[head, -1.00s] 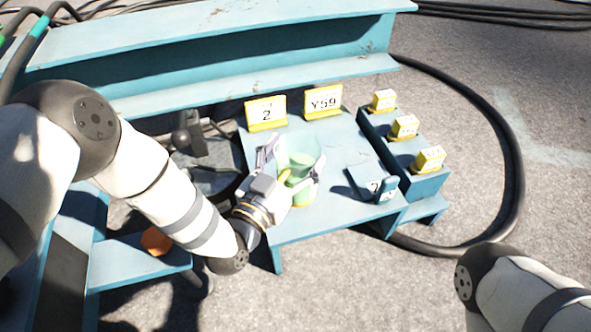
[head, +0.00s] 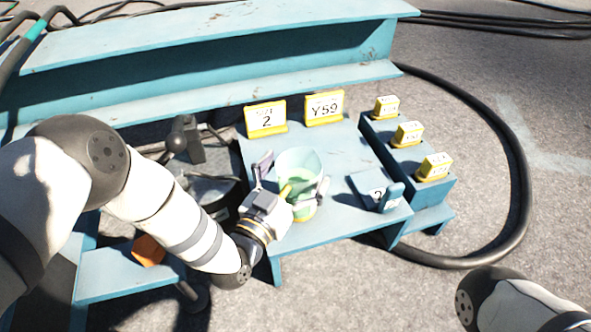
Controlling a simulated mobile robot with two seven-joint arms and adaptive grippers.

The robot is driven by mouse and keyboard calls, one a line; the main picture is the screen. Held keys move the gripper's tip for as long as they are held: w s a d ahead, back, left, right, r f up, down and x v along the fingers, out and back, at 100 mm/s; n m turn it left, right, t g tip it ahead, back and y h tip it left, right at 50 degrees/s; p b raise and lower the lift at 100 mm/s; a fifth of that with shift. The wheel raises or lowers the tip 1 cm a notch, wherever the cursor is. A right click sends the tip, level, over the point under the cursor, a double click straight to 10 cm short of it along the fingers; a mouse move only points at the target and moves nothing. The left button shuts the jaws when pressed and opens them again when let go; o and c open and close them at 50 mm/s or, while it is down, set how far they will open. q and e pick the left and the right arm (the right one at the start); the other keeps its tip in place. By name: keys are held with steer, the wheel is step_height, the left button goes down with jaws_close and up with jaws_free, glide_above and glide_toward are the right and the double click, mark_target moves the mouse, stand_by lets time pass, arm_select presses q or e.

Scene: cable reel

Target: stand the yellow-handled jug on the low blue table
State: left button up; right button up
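The jug (head: 301,166), pale green and see-through with a yellow handle (head: 286,191), is upright at the low blue table (head: 345,220), near its front left part. Its base seems to be on the tabletop, but the gripper partly hides it. My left gripper (head: 292,178) reaches in from the left at the handle side. Its fingers are spread, one to the left of the jug with a gap, the other along its right side. My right gripper is outside the picture; only part of that arm shows at lower right.
Two yellow-framed signs (head: 324,107) stand at the table's back edge. A blue block with a "2" (head: 376,190) sits right of the jug. A blue step (head: 408,160) with several yellow tags is farther right. A big blue beam (head: 220,50) runs behind. A black cable (head: 524,180) curves around the right.

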arm_select(q)
steer(key=shift+r, duration=0.15)
steer(key=p+v, duration=0.4)
steer(key=v, duration=0.8)
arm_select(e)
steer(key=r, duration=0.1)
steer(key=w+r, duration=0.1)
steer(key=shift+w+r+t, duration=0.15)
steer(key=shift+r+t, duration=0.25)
